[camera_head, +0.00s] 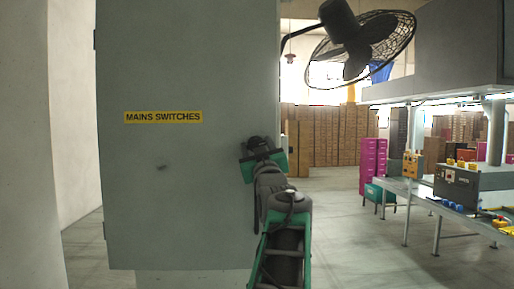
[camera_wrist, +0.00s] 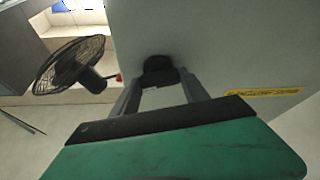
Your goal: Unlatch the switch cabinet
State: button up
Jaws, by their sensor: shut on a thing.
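The grey switch cabinet (camera_head: 190,200) stands in front of me, its door closed, with a yellow "MAINS SWITCHES" label (camera_head: 163,117). The label also shows at the right of the wrist view (camera_wrist: 262,92). A dark latch handle (camera_wrist: 158,70) sits on the door near its right edge. My gripper (camera_head: 257,146) is at this handle, and in the wrist view its two fingers (camera_wrist: 160,88) are closed in on it from both sides. The handle is mostly hidden by my gripper in the head view.
A caged fan (camera_head: 362,45) hangs at the upper right, beyond the cabinet edge. A bench (camera_head: 420,192) with boxes and a grey machine stands at the right. Stacked brown cartons (camera_head: 330,135) stand at the back. The floor right of the cabinet is clear.

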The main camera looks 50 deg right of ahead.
jog(key=c, duration=0.5)
jog(key=m+h+b, duration=0.1)
jog(key=m+b, duration=0.1)
jog(key=m+g+b, duration=0.1)
jog(key=m, duration=0.1)
jog(key=shift+w+m+g+h+b, duration=0.1)
jog(key=shift+m+g+h+b, duration=0.2)
jog(key=shift+m+h+b, duration=0.1)
jog(key=shift+c, duration=0.2)
jog(key=o, duration=1.4)
